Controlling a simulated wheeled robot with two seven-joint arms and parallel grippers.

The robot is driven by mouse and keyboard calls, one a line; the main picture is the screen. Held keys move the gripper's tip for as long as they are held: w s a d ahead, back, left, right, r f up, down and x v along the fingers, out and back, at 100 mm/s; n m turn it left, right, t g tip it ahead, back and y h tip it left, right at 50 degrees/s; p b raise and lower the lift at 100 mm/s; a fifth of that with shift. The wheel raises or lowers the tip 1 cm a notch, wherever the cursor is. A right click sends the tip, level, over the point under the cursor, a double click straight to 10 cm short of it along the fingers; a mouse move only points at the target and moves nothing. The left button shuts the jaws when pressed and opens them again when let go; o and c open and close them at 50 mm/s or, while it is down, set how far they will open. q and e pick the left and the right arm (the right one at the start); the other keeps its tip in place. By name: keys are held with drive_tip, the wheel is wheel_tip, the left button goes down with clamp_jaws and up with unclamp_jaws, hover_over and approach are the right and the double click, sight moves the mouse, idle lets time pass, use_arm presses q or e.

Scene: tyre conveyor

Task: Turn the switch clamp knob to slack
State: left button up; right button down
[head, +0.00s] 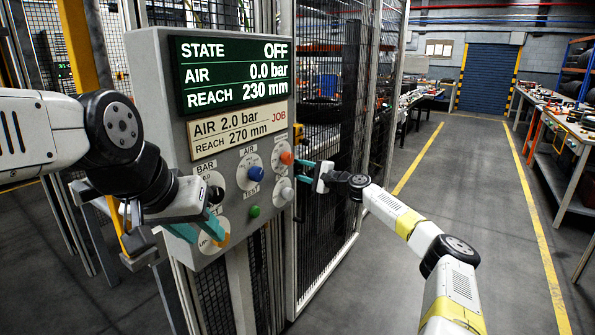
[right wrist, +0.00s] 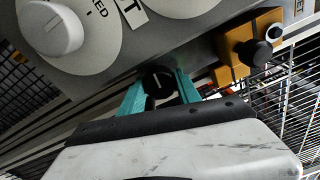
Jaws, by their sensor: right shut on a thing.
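A grey control panel (head: 223,255) faces me in the head view, with dials and knobs below its screen. My right gripper (head: 308,171) is at the panel's right edge. In the right wrist view the teal fingers of my right gripper (right wrist: 160,92) are shut on a black knob (right wrist: 157,77) with a white line, beside the panel face. The frames show no label on this knob. My left gripper (head: 207,236) is open at the panel's lower left, its teal fingertips close to an orange knob (head: 222,241). Whether they touch it cannot be told.
The screen (head: 232,75) reads STATE OFF, AIR 0.0 bar, REACH 230 mm. A job plate (head: 240,132) reads AIR 2.0 bar, REACH 270 mm. A yellow block (right wrist: 232,62) with a black knob sits right of my right gripper. Wire mesh stands behind; the aisle floor (head: 450,190) is clear.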

drive_tip(key=shift+f+n, duration=0.1)
drive_tip(key=shift+n, duration=2.1)
drive_tip(key=c, duration=1.1)
unclamp_jaws()
drive_tip(key=shift+v, duration=3.9)
drive_tip(key=shift+f, duration=0.1)
